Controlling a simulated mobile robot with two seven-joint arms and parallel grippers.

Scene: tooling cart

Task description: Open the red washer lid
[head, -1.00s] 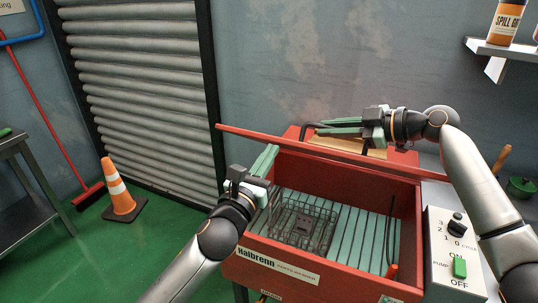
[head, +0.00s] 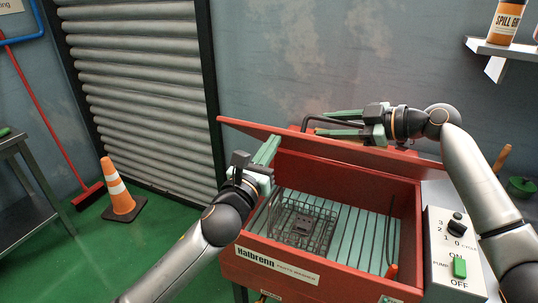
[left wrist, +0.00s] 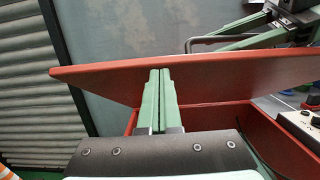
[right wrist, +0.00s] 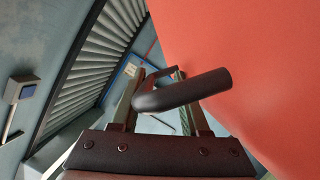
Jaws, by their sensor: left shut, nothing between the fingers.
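The red washer lid (head: 300,138) stands raised and tilted over the back of the red washer (head: 408,215), its inner face showing in the head view. The lid also fills the middle of the left wrist view (left wrist: 230,80). My left gripper (head: 272,143) is shut and empty, its fingertips up against the lid's inner side; whether they touch is unclear. My right gripper (head: 328,123) is behind the lid, at its dark handle (right wrist: 185,92). In the right wrist view its fingers are apart on either side of part of the handle.
A wire basket (head: 303,222) sits inside the washer on the slatted floor. A control panel (head: 455,245) with knob and green switch is at right. A shelf (head: 505,50) hangs upper right. A traffic cone (head: 117,188) stands on the clear floor at left.

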